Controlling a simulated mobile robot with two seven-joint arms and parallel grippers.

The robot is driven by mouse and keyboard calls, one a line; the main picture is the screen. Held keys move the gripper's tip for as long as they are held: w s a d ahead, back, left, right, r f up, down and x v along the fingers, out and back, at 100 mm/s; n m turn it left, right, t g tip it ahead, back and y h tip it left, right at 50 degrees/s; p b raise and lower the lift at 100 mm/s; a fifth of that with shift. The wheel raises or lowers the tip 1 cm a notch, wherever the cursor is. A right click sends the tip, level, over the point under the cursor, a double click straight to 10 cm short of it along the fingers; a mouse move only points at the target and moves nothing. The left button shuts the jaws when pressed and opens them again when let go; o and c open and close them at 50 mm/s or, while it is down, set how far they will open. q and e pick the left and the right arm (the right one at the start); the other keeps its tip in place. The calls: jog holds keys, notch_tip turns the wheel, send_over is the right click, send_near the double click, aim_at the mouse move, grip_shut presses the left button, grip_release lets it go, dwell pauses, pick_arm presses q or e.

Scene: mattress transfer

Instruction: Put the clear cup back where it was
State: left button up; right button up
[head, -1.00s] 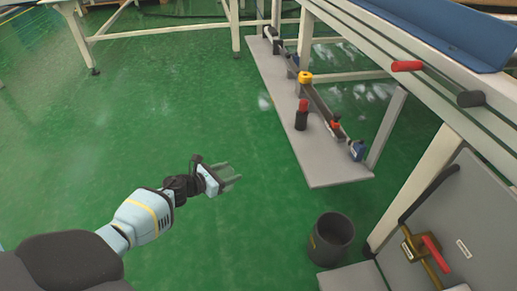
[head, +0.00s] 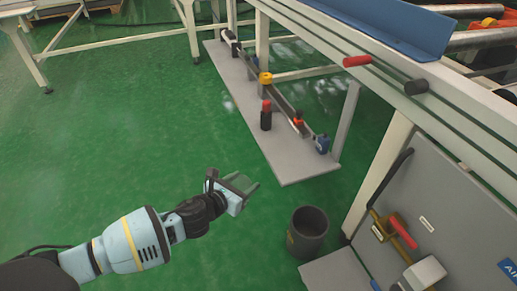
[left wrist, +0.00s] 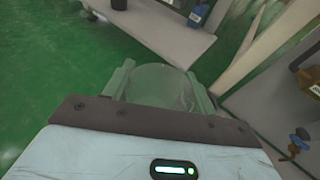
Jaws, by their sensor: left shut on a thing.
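My left gripper (head: 240,186) is held out over the green floor, left of a dark bin. In the left wrist view, my left gripper (left wrist: 161,92) is shut on the clear cup (left wrist: 158,78), which shows as a see-through round shape between the two pale fingers. In the head view the cup is hard to make out against the floor. My right gripper is not in view.
A dark round bin (head: 307,232) stands on the floor near a grey cabinet (head: 440,205). A low grey shelf (head: 292,169) bears a red-capped dark bottle (head: 266,115) and a blue bottle (head: 321,144). A long bench with a blue tray (head: 385,25) rises above. Open floor lies left.

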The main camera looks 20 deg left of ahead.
pick_arm(q)
jog(key=s+d+r+n+y+p, duration=0.2)
jog(key=s+d+r, duration=1.7)
jog(key=s+r, duration=0.2)
jog(key=shift+s+r+y, duration=0.2)
jog(key=shift+r+y, duration=0.2)
jog(key=shift+r, duration=0.4)
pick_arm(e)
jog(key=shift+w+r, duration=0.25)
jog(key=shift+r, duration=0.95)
